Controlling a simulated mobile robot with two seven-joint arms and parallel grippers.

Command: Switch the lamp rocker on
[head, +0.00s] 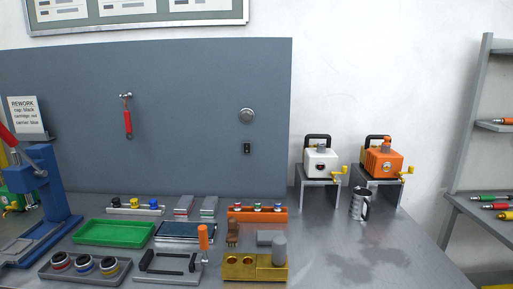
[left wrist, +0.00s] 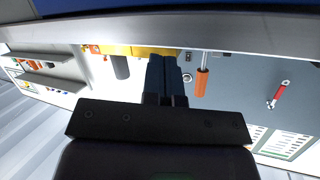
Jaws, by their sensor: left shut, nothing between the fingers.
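The lamp rocker (head: 247,148) is a small dark switch on the grey back panel (head: 190,90), just below a round silver lamp (head: 247,115). Which side of the rocker is pressed is too small to tell. My left gripper (left wrist: 166,62) shows in the left wrist view, with its fingers together and nothing between them. It is apart from the panel, and the rocker cannot be made out clearly there. Neither gripper shows in the head view.
A red-handled tool (head: 127,122) hangs on the panel. The bench holds a green tray (head: 114,232), an upright orange-handled screwdriver (head: 203,237), a brass block (head: 245,267) and a blue press (head: 50,185). White (head: 321,162) and orange (head: 382,161) machines stand on the right.

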